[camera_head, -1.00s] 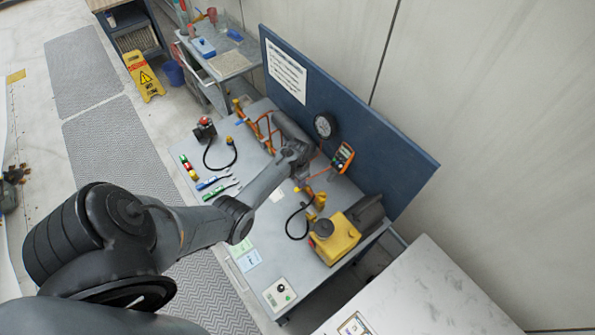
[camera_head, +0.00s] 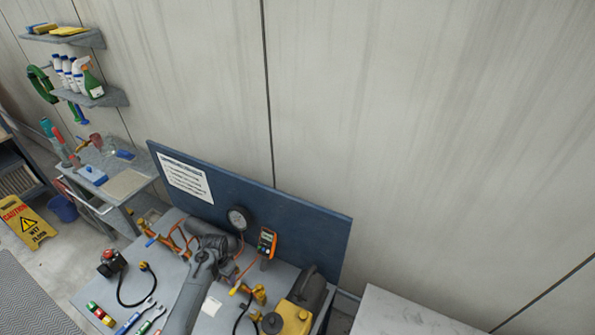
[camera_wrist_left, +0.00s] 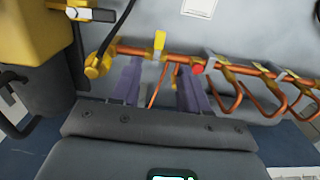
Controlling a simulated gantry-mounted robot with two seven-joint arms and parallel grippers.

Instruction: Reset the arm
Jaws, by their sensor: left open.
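My left arm reaches over the grey workbench (camera_head: 88,292) in the head view. Its left gripper (camera_head: 219,243) is low over the bench, just in front of the round gauge (camera_head: 239,218); its fingertips are hidden there. In the left wrist view the left gripper (camera_wrist_left: 159,72) is open. Its two purple-grey fingers stand apart by the copper pipe (camera_wrist_left: 240,70), with a yellow valve handle (camera_wrist_left: 159,43) showing between them. Nothing is clearly held; I cannot tell whether the fingers touch the pipe. My right gripper is in neither view.
A blue back panel (camera_head: 300,232) stands behind the bench. An orange meter (camera_head: 267,242), a yellow pump (camera_head: 288,318) and a black cable (camera_head: 124,296) are near the arm. Wall shelves (camera_head: 65,38) hold bottles at upper left. A yellow wet-floor sign (camera_head: 26,222) stands at left.

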